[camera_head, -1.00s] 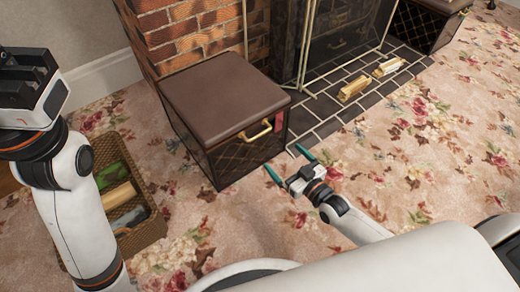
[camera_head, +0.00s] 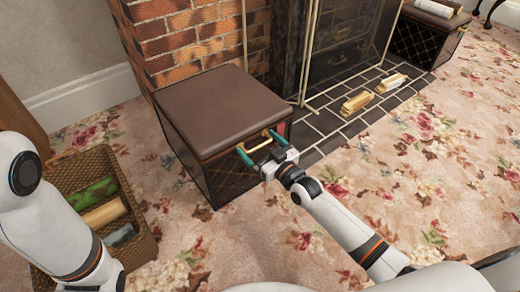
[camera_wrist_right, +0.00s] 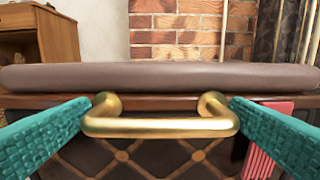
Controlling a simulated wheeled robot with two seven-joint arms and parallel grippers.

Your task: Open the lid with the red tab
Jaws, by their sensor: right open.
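The near box (camera_head: 224,180) has a brown padded lid (camera_head: 220,105), which is shut. A brass handle (camera_head: 258,146) sits on its front. The red tab (camera_head: 281,129) hangs at the right of the front, just under the lid; in the right wrist view it is a red strip (camera_wrist_right: 266,145) at the lower right. My right gripper (camera_head: 259,147) is open at the box front, with its teal fingers at the two ends of the handle. In the right wrist view the handle (camera_wrist_right: 160,126) lies between the fingers, with nothing gripped. My left gripper is out of view.
A wicker basket (camera_head: 146,243) with a green item and a log stands at left, partly behind my left arm. A brick fireplace (camera_head: 190,40) is behind the box. Logs (camera_head: 358,103) lie on the dark hearth. A second box (camera_head: 430,35) stands far right. Floral carpet is clear at right.

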